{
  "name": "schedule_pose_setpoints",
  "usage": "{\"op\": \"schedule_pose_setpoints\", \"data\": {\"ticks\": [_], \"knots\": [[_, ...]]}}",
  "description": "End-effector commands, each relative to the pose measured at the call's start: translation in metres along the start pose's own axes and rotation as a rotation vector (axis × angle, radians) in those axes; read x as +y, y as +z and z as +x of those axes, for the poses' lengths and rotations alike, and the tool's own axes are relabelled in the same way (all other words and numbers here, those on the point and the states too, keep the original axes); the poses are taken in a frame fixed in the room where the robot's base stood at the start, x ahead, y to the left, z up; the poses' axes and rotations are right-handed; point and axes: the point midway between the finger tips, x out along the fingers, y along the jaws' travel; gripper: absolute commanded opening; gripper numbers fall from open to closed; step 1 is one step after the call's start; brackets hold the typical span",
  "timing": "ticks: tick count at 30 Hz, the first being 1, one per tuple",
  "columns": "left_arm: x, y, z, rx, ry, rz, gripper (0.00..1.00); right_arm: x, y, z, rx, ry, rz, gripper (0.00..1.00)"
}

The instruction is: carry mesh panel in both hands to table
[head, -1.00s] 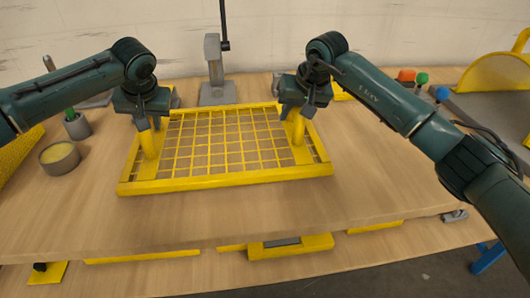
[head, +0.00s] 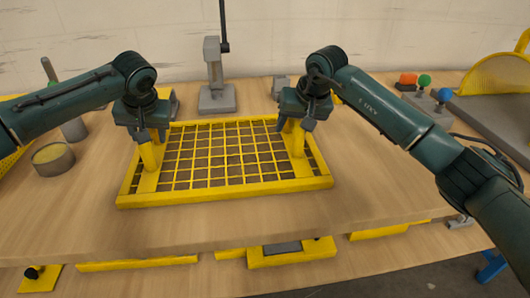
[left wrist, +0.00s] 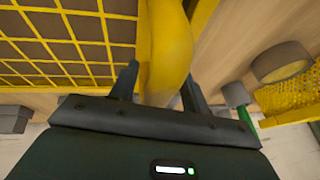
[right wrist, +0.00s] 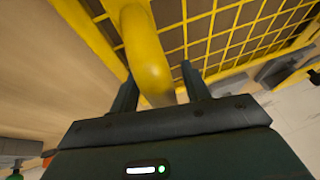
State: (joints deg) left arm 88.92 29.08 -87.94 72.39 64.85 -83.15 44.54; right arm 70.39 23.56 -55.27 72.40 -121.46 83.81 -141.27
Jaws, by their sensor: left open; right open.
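The yellow mesh panel (head: 225,160) lies flat on the wooden table, with an upright yellow handle at each side. My left gripper (head: 147,134) is over the left handle (head: 151,158). In the left wrist view its two fingers (left wrist: 158,88) stand open on either side of that handle, with a gap. My right gripper (head: 298,122) is over the right handle (head: 295,140). In the right wrist view its fingers (right wrist: 158,90) are open on either side of that handle. The handles' tops are partly hidden by the grippers in the head view.
A grey stand with a lever (head: 216,85) is behind the panel. A grey cup with yellow contents (head: 53,160) stands at left. A box with coloured buttons (head: 425,95) and a yellow guard (head: 495,75) are at right. The table's front is clear.

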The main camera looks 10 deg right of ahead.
Motion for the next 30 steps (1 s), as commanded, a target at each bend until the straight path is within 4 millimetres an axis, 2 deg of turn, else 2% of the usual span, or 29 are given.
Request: {"op": "schedule_pose_setpoints", "data": {"ticks": [8, 11, 21, 25, 30], "knots": [[0.002, 0.0, -0.009, 0.002, 0.004, 0.002, 0.47, -0.001, 0.0, 0.0, 0.0, -0.002, -0.002, 0.47], [0.002, -0.001, -0.024, 0.003, 0.004, 0.002, 0.47, -0.001, 0.0, 0.0, 0.0, -0.002, -0.002, 0.47], [0.001, 0.0, -0.094, 0.003, 0.003, 0.002, 0.47, -0.001, 0.0, 0.0, 0.0, -0.003, -0.002, 0.47], [0.001, 0.0, -0.111, 0.001, 0.002, 0.001, 0.47, -0.002, 0.0, 0.0, 0.0, -0.003, -0.002, 0.47], [0.0, 0.0, -0.12, 0.0, 0.001, 0.0, 0.47, -0.002, 0.0, -0.005, 0.002, -0.003, -0.003, 0.47]]}}
